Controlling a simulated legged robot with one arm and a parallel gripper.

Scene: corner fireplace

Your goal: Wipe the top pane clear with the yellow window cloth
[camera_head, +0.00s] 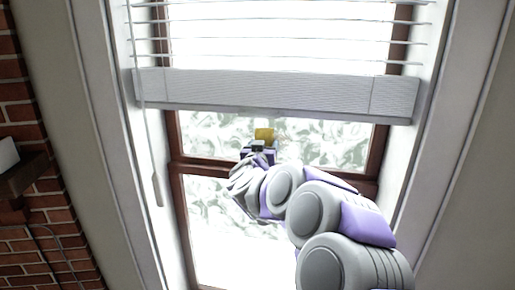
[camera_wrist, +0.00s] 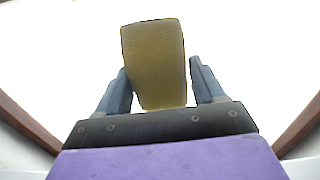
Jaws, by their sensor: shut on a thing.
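The yellow window cloth (camera_head: 264,134) shows as a small yellow block at the end of my arm. In the wrist view the cloth (camera_wrist: 154,65) stands up between the fingers of my gripper (camera_wrist: 160,85), which is shut on it. The left finger touches the cloth, and a narrow gap shows by the right finger. In the head view my gripper (camera_head: 260,148) is in front of the top pane (camera_head: 330,142), below the blind. The top pane has whitish, swirling smears. I cannot tell whether the cloth touches the glass.
A white slatted blind (camera_head: 275,92) hangs across the upper window, its bottom rail just above the cloth. Brown frame bars (camera_head: 205,163) separate the top pane from a lower pane (camera_head: 215,210). A blind wand (camera_head: 157,188) hangs at left. A brick wall (camera_head: 20,100) stands far left.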

